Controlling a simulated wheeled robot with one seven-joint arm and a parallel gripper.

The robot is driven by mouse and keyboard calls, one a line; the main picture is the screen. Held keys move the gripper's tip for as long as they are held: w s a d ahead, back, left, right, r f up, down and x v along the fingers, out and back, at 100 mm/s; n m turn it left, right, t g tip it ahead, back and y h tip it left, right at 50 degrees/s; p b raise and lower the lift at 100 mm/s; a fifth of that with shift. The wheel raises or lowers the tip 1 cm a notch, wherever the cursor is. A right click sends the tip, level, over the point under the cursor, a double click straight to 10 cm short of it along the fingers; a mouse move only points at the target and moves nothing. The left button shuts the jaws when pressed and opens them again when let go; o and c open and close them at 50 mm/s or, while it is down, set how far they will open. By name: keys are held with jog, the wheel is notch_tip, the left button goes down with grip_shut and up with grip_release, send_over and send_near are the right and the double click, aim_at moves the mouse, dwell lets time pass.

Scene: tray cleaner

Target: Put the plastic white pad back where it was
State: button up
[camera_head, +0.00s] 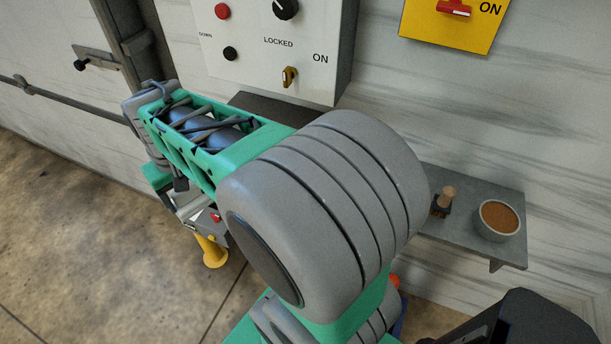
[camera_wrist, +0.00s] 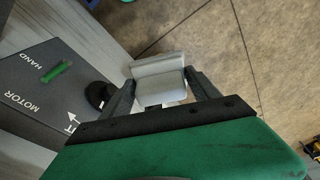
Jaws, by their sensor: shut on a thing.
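The white pad (camera_wrist: 158,82) is a pale, stepped plastic piece in the wrist view. My gripper (camera_wrist: 163,88) is shut on it, with one dark finger on each side. The pad is held up above the floor, beside a grey box marked MOTOR and HAND (camera_wrist: 45,90). In the head view my own arm covers most of the gripper's area, and I cannot make out the pad there for certain.
A control panel (camera_head: 258,65) and a yellow switch plate (camera_head: 460,28) are on the wall. A grey shelf (camera_head: 460,238) holds a brown-filled bowl (camera_head: 498,219) and a small wooden-handled item (camera_head: 444,203). A yellow post (camera_head: 212,252) stands below my arm. Floor at left is clear.

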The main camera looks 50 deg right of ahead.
jog(key=s+d+r+m+h+p, duration=0.1)
jog(key=s+d+r+m+p, duration=0.2)
jog(key=s+d, duration=0.45)
jog(key=s+d+r+m+p, duration=0.2)
jog(key=s+d+m, duration=0.3)
jog(key=d, duration=0.4)
jog(key=s+d+r+m+g+p, duration=0.1)
jog(key=s+d+m+p, duration=0.15)
jog(key=s, duration=0.45)
jog(key=s+d+r+m+p, duration=0.1)
jog(key=s+d+m, duration=0.2)
jog(key=s, duration=0.5)
jog(key=s+d+f+b, duration=0.1)
jog(key=d+f, duration=0.2)
jog(key=s+d+f+b, duration=0.2)
jog(key=d+f, duration=0.1)
jog(key=d, duration=0.1)
jog(key=s+d+f+b, duration=0.1)
jog(key=s+d+f, duration=0.1)
jog(key=d+f, duration=0.1)
jog(key=shift+d+f+b, duration=0.25)
jog(key=shift+d+b, duration=0.05)
jog(key=shift+d, duration=0.2)
jog(key=shift+d+f, duration=0.25)
jog(key=shift+d, duration=0.05)
jog(key=f+b, duration=0.2)
jog(key=f, duration=0.1)
jog(key=shift+s+d+f+b, duration=0.2)
jog(key=shift+d+f+b, duration=0.05)
jog(key=shift+d+b, duration=0.15)
